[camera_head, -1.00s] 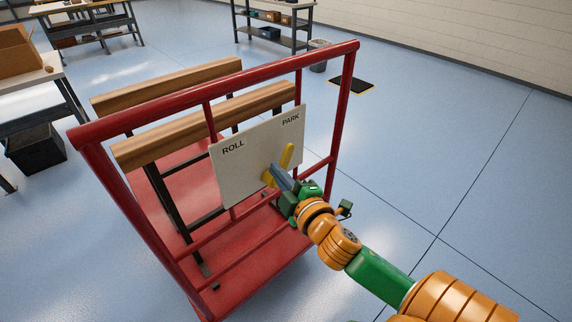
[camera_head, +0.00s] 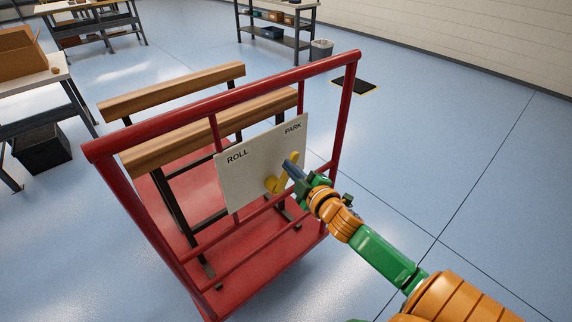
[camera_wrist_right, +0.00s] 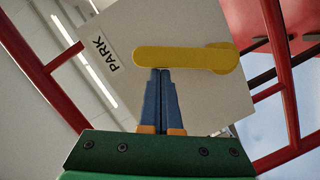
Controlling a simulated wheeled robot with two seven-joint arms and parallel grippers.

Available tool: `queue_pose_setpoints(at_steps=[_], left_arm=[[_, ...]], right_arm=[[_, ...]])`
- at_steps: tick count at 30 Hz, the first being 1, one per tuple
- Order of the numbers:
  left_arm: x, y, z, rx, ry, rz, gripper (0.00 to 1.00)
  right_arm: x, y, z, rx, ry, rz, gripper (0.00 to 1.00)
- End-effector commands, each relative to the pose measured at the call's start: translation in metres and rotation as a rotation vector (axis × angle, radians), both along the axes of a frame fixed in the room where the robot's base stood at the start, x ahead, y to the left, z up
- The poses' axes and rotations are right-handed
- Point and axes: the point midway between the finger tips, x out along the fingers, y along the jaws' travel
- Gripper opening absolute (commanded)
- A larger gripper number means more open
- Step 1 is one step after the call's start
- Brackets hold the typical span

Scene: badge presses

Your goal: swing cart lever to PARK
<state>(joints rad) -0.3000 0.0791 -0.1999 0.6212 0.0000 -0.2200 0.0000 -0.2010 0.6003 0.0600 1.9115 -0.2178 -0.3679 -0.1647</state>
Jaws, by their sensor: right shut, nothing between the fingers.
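The yellow lever (camera_head: 281,182) is mounted on a pale plate (camera_head: 236,184) on the red cart (camera_head: 222,93). The plate has ROLL at its left and PARK at its right. The lever slants up and right from its pivot, toward PARK. In the right wrist view the lever (camera_wrist_right: 180,59) has its free end beside the PARK label (camera_wrist_right: 98,53). My right gripper (camera_head: 288,165) is shut and empty in front of the lever, hiding its middle. In the wrist view its fingertips (camera_wrist_right: 160,71) meet the lever's edge near the free end and seem to touch it.
Wooden beams (camera_head: 190,141) top a dark frame on the cart. A workbench (camera_head: 38,78) and a black bin (camera_head: 42,147) stand at the left. A shelf (camera_head: 280,28) and a grey bin (camera_head: 321,49) are at the back.

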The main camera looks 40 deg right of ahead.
Motion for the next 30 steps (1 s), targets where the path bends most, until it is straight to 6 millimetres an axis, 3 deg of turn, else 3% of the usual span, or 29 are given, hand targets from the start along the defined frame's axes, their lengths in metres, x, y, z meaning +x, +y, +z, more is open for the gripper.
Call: queue_pose_setpoints(at_steps=[1, 15, 24, 30], left_arm=[[0.0, 0.0, 0.009, 0.0, 0.0, 0.0, 0.85], [-0.001, 0.002, 0.012, 0.002, 0.002, -0.001, 0.85], [-0.011, 0.032, 0.036, 0.001, 0.001, 0.0, 0.85], [-0.013, 0.041, 0.024, -0.005, 0.001, 0.0, 0.85]], right_arm=[[0.0, -0.003, 0.004, 0.031, 0.003, -0.002, 0.0], [0.001, -0.003, 0.004, 0.049, 0.002, 0.0, 0.0], [-0.002, 0.027, 0.027, 0.05, 0.002, 0.0, 0.0], [-0.038, 0.042, 0.026, 0.041, 0.004, 0.0, 0.0]])
